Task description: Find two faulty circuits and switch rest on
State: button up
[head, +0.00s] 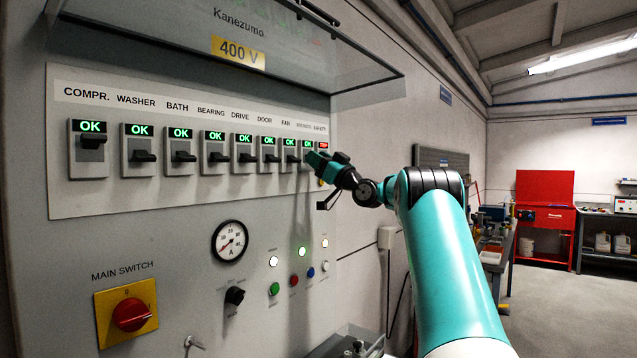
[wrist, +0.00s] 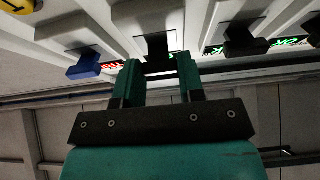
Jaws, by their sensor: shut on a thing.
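A row of breakers runs across the grey panel (head: 250,200) in the head view. The COMPR. lever (head: 92,141) sits high, just under its green OK display. The WASHER lever (head: 145,156), BATH lever (head: 184,156) and those through FAN sit lower, also under green OK displays. The last breaker, SAFETY, has a red display (head: 323,146); its text is too small to read. My gripper (head: 317,160) is at the row's right end. In the wrist view its fingers (wrist: 157,75) are shut on a black lever (wrist: 157,48), beside a blue lever (wrist: 82,66) near red text.
A raised transparent cover (head: 230,60) hangs above the breakers. Below are a gauge (head: 230,242), a black rotary knob (head: 235,296), several lamps and buttons, and a red main switch (head: 131,314) on a yellow plate. A red cabinet (head: 545,215) stands far right.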

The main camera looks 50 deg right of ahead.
jog(key=t+b, duration=0.1)
jog(key=b, duration=0.1)
jog(key=f+t+b, duration=0.1)
jog(key=b, duration=0.1)
jog(key=t+b, duration=0.1)
jog(key=b, duration=0.1)
jog(key=shift+w+f+t, duration=0.25)
jog(key=shift+f+t, duration=0.15)
jog(key=shift+r, duration=0.1)
jog(key=o, duration=0.9)
jog(key=shift+o, duration=0.2)
jog(key=shift+b, duration=0.3)
jog(key=b+v, duration=1.2)
jog(key=v, duration=0.5)
jog(key=shift+f+b, duration=0.3)
jog(key=shift+b, duration=0.05)
jog(key=shift+d, duration=0.1)
